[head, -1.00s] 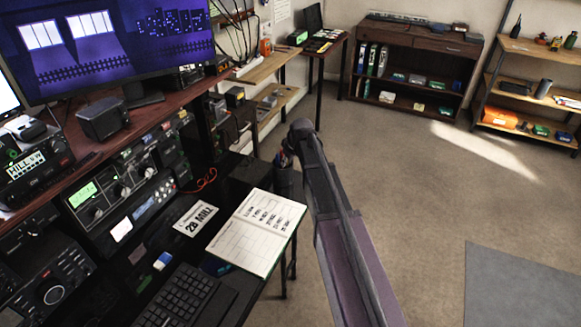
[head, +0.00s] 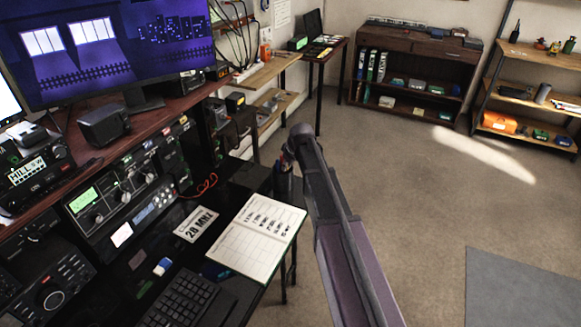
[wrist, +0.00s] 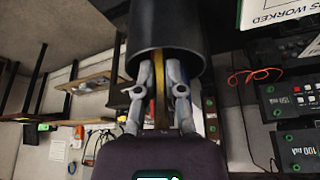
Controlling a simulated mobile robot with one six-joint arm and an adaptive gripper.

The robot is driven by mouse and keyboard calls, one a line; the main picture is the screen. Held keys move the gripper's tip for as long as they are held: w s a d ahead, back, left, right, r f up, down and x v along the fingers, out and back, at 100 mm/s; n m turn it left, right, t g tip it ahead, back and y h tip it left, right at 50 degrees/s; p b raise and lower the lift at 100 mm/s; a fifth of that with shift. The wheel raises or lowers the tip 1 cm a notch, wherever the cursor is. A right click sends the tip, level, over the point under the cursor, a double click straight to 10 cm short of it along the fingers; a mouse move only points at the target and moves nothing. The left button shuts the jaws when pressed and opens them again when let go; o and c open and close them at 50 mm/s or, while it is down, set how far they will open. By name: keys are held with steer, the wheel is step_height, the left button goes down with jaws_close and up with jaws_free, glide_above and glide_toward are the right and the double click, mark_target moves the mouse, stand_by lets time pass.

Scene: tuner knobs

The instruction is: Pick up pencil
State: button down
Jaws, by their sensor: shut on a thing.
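A yellow pencil (wrist: 160,105) runs between the two grey fingers of my gripper (wrist: 160,72) in the wrist view. The gripper is shut on it. The fingertips and the pencil's far end reach into the mouth of a dark round cup (wrist: 165,30), so the far end is hidden. In the head view the cup (head: 283,182) stands at the desk's far right edge, partly covered by my arm. My fingers and the pencil cannot be made out clearly there.
An open notebook (head: 257,235) and a "28 MHz" card (head: 195,223) lie on the black desk near the cup. A keyboard (head: 180,300) is in front. Radios (head: 125,195) line the left, below a monitor (head: 120,45). The floor to the right is open.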

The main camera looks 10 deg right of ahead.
step_height(320, 180, up, 18)
steer(key=p, duration=1.7)
steer(key=shift+f, duration=0.2)
steer(key=shift+d, duration=0.15)
